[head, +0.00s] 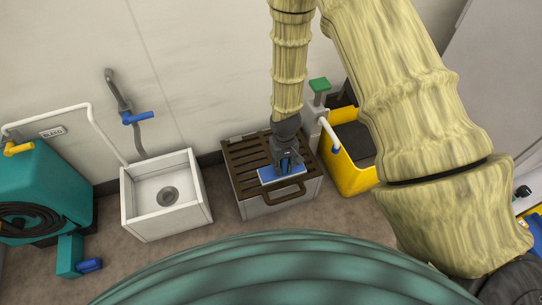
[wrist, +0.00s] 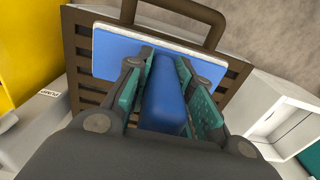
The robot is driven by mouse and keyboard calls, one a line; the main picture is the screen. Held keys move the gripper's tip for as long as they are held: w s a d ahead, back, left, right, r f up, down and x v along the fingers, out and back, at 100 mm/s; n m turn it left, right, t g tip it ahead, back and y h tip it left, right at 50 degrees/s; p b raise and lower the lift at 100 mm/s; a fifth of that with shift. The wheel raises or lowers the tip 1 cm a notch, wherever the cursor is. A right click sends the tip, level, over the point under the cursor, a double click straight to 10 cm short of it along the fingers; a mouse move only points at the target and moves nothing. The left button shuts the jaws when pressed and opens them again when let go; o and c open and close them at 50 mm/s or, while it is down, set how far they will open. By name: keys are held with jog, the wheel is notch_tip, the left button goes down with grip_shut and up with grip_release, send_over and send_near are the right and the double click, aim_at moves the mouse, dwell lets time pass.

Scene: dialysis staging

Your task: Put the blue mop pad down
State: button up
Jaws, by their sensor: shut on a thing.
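The blue mop pad (head: 268,175) is a flat blue plate with a pale edge and a raised blue grip block. In the wrist view the pad (wrist: 120,52) lies over a brown slatted grate, near the grate's handle. My gripper (head: 288,164) is above the pad, and in the wrist view its teal-padded fingers (wrist: 163,95) are closed on the grip block from both sides. The pad appears flat on or just above the slats; I cannot tell if it touches. The brown slatted lid (head: 243,163) tops a grey box (head: 262,205).
A yellow bin (head: 345,174) with dark contents stands right of the box, beside a pump-like fixture with a green top (head: 319,86). A white sink (head: 165,218) stands to the left, and a teal machine (head: 50,190) further left. Bare floor shows between sink and box.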

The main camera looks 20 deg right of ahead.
jog(key=w, duration=0.3)
jog(key=w+b, duration=0.1)
jog(key=w, duration=0.2)
jog(key=w+a+f+b, duration=0.1)
jog(key=w, duration=0.1)
jog(key=shift+w+a, duration=0.1)
jog(key=shift+w, duration=0.3)
jog(key=shift+f+b, duration=1.15)
jog(key=shift+f, duration=0.5)
jog(key=shift+f, duration=0.1)
jog(key=o, duration=1)
jog(key=shift+c, duration=0.2)
